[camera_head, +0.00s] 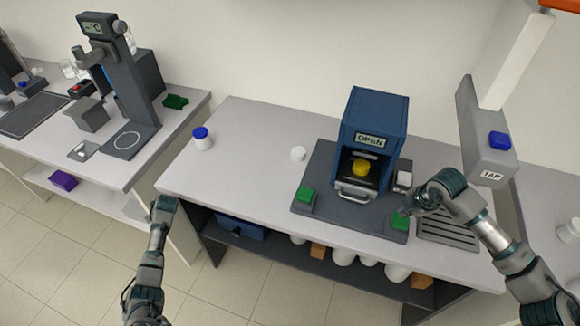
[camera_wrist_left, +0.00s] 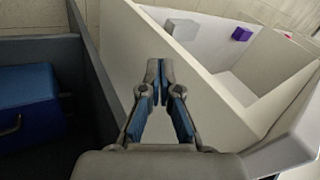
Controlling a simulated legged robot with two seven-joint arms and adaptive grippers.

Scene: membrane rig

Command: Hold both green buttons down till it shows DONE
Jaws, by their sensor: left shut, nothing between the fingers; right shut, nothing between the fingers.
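The blue rig (camera_head: 374,120) stands on a dark base plate (camera_head: 325,160), and its display (camera_head: 371,140) reads OPEN. A yellow round piece (camera_head: 361,168) sits inside its opening, above a pale handle (camera_head: 355,192). The left green button (camera_head: 304,194) is uncovered at the plate's front left. The right green button (camera_head: 399,223) is at the front right, partly hidden by my right gripper (camera_head: 405,211), which is shut and at or just above it; contact is unclear. My left gripper (camera_head: 163,204) is shut and empty, low near the table's front left edge; it also shows in the left wrist view (camera_wrist_left: 159,68).
A white jar with a blue lid (camera_head: 202,139) and a small white cap (camera_head: 298,153) stand on the table (camera_head: 245,135). A TAP post (camera_head: 485,140) and a slotted drain (camera_head: 448,232) are at right. The table's left part is mostly clear.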

